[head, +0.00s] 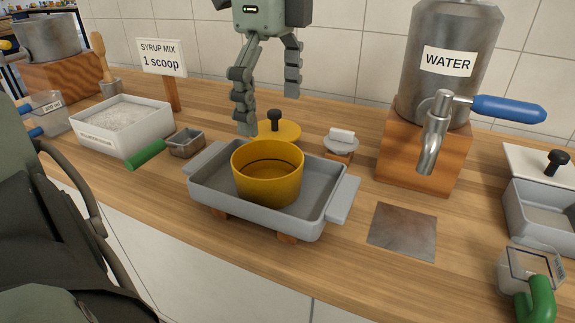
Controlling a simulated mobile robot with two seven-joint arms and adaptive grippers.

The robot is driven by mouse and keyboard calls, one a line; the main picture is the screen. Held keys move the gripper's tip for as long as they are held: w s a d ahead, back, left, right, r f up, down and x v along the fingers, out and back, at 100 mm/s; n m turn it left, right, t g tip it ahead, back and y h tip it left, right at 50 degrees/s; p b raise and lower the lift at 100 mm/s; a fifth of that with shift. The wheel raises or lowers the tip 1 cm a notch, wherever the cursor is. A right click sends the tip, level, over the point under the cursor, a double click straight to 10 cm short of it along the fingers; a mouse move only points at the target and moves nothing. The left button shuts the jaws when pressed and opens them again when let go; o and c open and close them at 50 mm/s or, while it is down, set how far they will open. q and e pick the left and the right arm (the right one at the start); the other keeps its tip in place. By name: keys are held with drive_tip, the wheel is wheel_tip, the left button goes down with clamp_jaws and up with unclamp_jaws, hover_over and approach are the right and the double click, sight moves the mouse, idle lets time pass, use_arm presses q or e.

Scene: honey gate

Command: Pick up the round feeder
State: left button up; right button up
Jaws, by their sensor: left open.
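The round feeder (267,180) is a yellow, open-topped round tub with a dark line inside. It stands upright in a grey rectangular tray (342,198) with side handles, raised on small wooden feet. My left gripper (268,110) is open and empty, fingers pointing down. In the picture it is above and behind the tub, apart from it. A yellow lid (290,130) with a black knob lies behind the tray, near the fingertips in the picture. My right gripper is not in view.
A steel water tank (452,75) with a blue-handled tap stands at right on a wooden block. A metal plate (403,232) lies flat before it.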

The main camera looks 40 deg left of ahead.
sight(267, 149)
use_arm(q)
drive_tip(key=f, duration=0.4)
drive_tip(key=a+f, duration=0.1)
drive_tip(key=f, duration=0.1)
drive_tip(key=shift+s+f+p, duration=0.2)
drive_tip(key=shift+s+p, duration=0.15)
drive_tip(key=shift+f, duration=0.4)
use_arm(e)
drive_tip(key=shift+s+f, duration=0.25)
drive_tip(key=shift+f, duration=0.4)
use_arm(q)
drive_tip(key=shift+w, duration=0.1)
drive_tip(key=c, duration=1.3)
drive_tip(key=shift+r, duration=0.15)
